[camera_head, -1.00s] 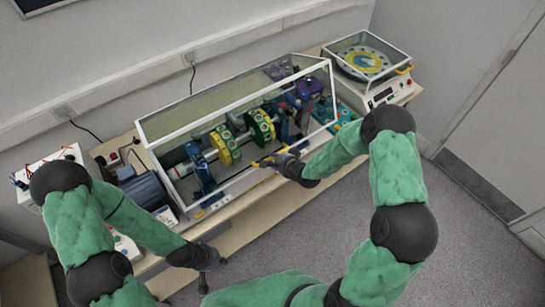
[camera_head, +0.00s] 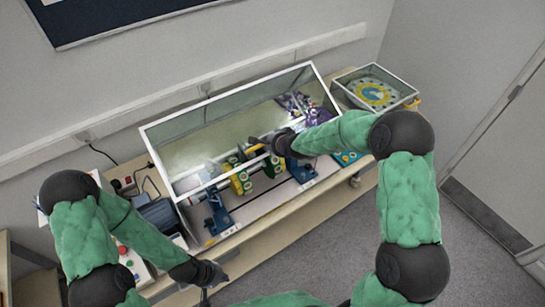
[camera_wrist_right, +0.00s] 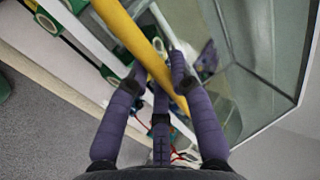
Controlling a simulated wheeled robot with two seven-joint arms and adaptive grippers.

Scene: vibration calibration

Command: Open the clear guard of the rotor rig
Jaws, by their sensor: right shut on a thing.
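The clear guard (camera_head: 226,97) of the rotor rig is a long transparent box with a white frame. It is tilted up, with its front lower edge raised off the base. The rotor rig (camera_head: 240,183) shows beneath, with yellow and green discs on a shaft and blue supports. My right gripper (camera_head: 268,146) is shut on the yellow handle (camera_head: 251,151) at the guard's front edge. In the right wrist view the yellow handle (camera_wrist_right: 128,32) runs between the fingers (camera_wrist_right: 165,75). My left gripper (camera_head: 208,275) hangs empty in front of the bench; its finger opening is unclear.
A second device with a clear cover and yellow dial (camera_head: 372,93) stands at the right. A motor (camera_head: 160,214) is left of the rig. The bench's front edge (camera_head: 265,222) is clear, with open floor before it.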

